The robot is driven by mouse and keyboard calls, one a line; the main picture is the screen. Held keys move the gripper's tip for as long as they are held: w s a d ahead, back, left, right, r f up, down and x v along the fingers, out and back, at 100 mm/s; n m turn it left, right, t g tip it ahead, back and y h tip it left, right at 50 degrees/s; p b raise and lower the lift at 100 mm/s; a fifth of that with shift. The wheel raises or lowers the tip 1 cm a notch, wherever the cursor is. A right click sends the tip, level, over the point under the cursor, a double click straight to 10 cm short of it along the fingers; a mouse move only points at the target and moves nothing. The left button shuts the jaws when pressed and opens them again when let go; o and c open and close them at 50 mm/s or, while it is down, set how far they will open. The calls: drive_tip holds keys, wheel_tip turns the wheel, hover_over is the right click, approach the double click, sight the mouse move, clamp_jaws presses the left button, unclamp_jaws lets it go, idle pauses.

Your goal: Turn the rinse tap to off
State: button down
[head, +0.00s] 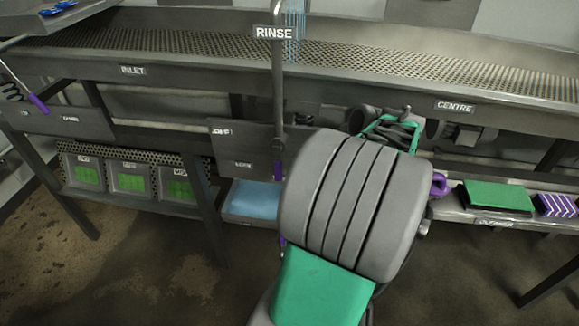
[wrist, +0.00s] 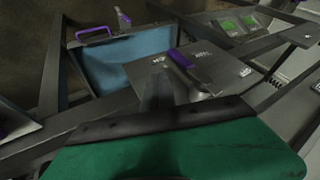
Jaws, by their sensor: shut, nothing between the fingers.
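The rinse tap is a grey upright pipe (head: 278,90) under a RINSE sign (head: 274,32), with a purple lever (head: 277,170) hanging at its lower end. Thin blue streaks, like running water, show beside the pipe top. In the wrist view the purple lever (wrist: 182,60) lies just ahead and right of my gripper (wrist: 157,85), joined to a grey barrel. My gripper is shut and empty; a gap to the lever seems to show, but contact cannot be told. In the head view my arm hides part of the area around the lever.
A grey labelled panel (head: 238,152) stands directly beside the lever, under the long perforated conveyor (head: 180,40). A blue bin (head: 250,200) sits below. Boxes with green fronts (head: 130,178) are left; a green block (head: 497,196) is on the right shelf. Floor at front left is clear.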

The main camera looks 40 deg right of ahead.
sight(277, 160)
drive_tip(key=w+r+p+x, duration=0.1)
drive_tip(key=p+x, duration=0.1)
drive_tip(key=x, duration=0.9)
drive_tip(key=shift+w+a, duration=0.35)
drive_tip(key=shift+a, duration=0.1)
